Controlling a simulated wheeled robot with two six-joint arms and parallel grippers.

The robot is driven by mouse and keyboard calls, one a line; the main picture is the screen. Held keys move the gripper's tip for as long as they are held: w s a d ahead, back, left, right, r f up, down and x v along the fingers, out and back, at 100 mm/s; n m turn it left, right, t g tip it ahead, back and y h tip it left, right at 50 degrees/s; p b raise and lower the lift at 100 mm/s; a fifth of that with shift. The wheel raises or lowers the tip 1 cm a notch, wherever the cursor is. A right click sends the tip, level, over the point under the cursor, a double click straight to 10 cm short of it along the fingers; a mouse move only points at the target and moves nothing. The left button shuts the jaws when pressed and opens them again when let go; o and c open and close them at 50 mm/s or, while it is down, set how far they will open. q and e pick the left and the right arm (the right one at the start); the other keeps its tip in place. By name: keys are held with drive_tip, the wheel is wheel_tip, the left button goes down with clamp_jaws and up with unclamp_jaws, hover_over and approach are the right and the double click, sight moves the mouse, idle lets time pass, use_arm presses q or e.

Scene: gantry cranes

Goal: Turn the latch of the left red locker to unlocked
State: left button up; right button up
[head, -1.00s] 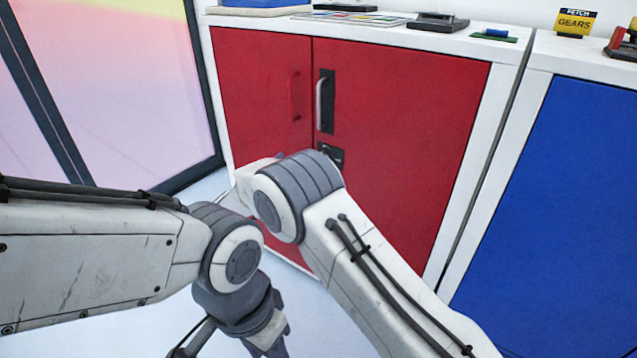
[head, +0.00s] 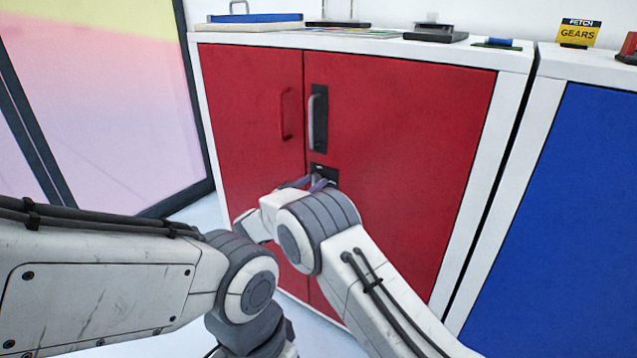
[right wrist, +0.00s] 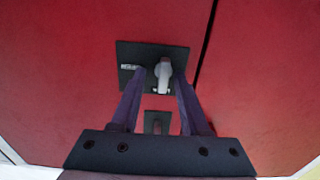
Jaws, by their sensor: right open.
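The red locker (head: 420,140) has two closed doors. The latch (head: 323,172) is a black plate on the right door, below the dark-backed handle (head: 318,120). In the right wrist view the latch plate (right wrist: 178,52) carries a pale grey lever (right wrist: 163,74) that stands upright in the picture. My right gripper (head: 318,184) is at the latch, its fingers partly hidden by my wrist in the head view. In the right wrist view its open fingers (right wrist: 160,85) straddle the lever, which is nearer the right finger; contact cannot be told. My left gripper's fingers are below the head view.
A blue locker (head: 570,220) stands to the right, with a GEARS sign (head: 579,33) on top. A blue-lidded case (head: 255,18) and other items lie on the red locker's white top (head: 385,43). A framed glass panel (head: 100,110) is at the left.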

drive_tip(key=shift+w+a, duration=0.1)
drive_tip(key=shift+a, duration=0.15)
clamp_jaws()
